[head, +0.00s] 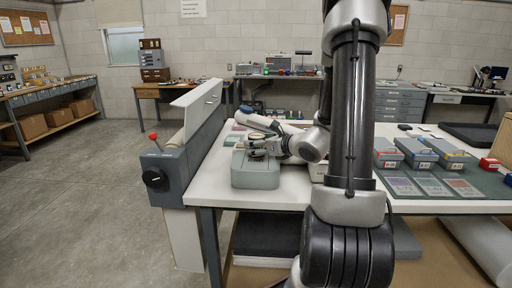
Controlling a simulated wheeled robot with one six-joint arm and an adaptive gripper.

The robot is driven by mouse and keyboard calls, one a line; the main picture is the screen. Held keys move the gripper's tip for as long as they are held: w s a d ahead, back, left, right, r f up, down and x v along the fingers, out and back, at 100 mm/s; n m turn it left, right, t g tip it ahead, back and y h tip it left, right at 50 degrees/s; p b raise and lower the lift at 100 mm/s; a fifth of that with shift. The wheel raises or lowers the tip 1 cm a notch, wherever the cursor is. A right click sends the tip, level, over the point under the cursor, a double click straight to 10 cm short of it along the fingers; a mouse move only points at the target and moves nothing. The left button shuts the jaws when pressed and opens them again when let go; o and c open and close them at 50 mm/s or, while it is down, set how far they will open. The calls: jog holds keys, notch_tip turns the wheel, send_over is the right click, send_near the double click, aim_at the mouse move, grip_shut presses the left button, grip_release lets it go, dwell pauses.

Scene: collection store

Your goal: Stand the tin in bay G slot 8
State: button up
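My gripper (258,147) is over a grey-green box (255,175) near the left end of the white table, with its fingers pointing left. A small round shape shows at the fingers, just above the box top. It is too small to tell whether this is the tin or part of my gripper, or whether the fingers are shut on it. I cannot make out bay G or slot 8 by any readable label. My arm hides the middle of the table.
A grey machine with a red-knobbed lever (174,166) stands against the table's left edge. Several grey lidded boxes, such as one by the arm (387,158), stand on a dark mat at right. A red block (489,164) is beside them. The floor at left is clear.

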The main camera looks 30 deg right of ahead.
jog(key=shift+x, duration=0.95)
jog(key=c, duration=1.5)
jog(key=shift+r, duration=0.15)
